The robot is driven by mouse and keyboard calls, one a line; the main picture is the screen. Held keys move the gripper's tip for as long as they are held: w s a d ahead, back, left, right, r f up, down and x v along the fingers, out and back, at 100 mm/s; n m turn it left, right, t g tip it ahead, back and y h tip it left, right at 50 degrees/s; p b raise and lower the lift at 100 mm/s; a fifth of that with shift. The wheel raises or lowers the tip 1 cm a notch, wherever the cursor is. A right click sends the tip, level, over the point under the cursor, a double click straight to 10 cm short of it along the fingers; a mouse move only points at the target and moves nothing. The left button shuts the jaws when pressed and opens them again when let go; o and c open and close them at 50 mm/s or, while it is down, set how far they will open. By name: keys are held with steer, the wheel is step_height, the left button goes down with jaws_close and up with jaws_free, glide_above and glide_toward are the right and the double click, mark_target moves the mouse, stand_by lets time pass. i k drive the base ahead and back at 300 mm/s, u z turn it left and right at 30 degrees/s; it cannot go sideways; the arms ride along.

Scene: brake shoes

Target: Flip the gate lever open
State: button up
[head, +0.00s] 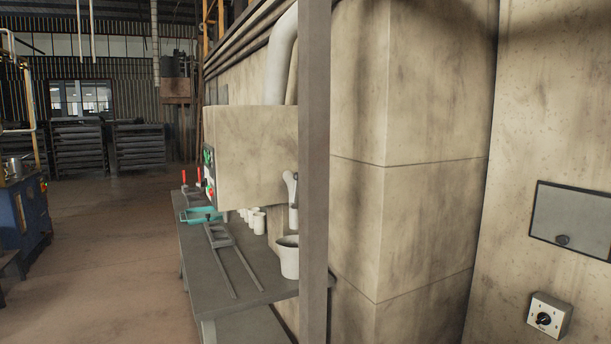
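No part labelled as the gate lever can be picked out for certain. A pale upright lever-like part (292,196) shows just left of the dark vertical post, above a pale cup. Two small red-tipped handles (198,177) stand at the far end of the grey bench. They are too small to tell open from closed. My gripper is not in view.
A grey bench (230,262) runs along the wall, with a teal tray (201,215), metal rails (233,258) and pale cups (289,257). A dark post (314,170) blocks part of it. A dial box (548,316) is at right. Open floor (110,260) lies left.

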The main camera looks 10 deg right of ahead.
mark_target(293, 205)
steer(key=u, duration=0.7)
steer(key=i, duration=1.45)
steer(key=z, duration=0.75)
steer(key=i, duration=0.3)
steer(key=u, duration=1.5)
steer(key=k, duration=0.65)
steer(key=z, duration=0.25)
